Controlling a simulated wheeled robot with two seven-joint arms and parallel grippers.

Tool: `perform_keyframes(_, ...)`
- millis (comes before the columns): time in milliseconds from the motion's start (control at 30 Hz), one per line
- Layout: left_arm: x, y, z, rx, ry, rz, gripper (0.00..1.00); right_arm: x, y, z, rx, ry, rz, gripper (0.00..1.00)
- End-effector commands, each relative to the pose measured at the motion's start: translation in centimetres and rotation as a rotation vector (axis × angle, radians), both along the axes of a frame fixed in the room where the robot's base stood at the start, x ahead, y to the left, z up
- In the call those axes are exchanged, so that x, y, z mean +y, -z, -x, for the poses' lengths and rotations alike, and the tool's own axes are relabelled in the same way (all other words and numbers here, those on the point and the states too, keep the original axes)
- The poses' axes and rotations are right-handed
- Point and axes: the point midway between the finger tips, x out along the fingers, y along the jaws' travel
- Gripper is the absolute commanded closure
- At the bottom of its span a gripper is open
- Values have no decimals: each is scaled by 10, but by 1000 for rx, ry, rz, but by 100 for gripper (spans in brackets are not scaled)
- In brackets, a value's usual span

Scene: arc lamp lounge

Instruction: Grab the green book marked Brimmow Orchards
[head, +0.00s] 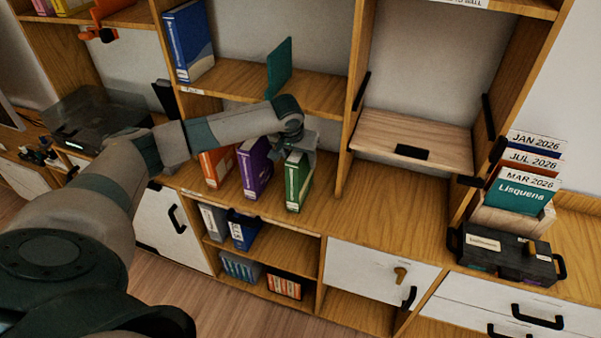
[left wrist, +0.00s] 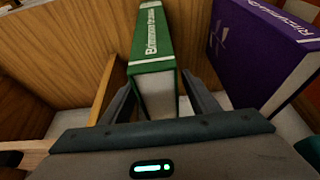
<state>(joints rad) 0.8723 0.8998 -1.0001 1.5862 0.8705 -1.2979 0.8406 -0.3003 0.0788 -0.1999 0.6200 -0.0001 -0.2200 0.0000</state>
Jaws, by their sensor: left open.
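The green book (head: 296,182) stands upright on the wooden shelf, right of the purple book (head: 254,168). In the left wrist view the green book (left wrist: 153,60) shows white spine lettering that starts like "Brimmow", and its pale page edges face me. My left gripper (left wrist: 155,98) is open, with one finger on each side of the book's near end. I cannot tell whether the fingers touch it. In the head view my left gripper (head: 300,150) is at the top of the green book and hides part of it. My right gripper is not in view.
The purple book (left wrist: 262,50) stands close beside my left gripper's right finger. An orange book (head: 217,167) is further left. A shelf board (head: 325,95) with a blue binder (head: 188,40) runs above. Bare counter (head: 390,210) lies to the right.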

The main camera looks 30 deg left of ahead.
Motion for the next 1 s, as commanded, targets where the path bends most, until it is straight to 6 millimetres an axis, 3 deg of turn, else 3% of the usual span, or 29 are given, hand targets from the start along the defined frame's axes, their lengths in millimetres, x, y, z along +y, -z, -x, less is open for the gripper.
perform_keyframes(233,0,0,0,0,0,0,48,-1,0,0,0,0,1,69)
perform_keyframes(400,0,0,0,-1,0,0,88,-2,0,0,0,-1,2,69)
perform_keyframes(467,0,0,0,-1,0,0,100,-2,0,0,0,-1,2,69)
perform_keyframes(1000,0,-3,-2,-6,0,-1,100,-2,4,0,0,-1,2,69)
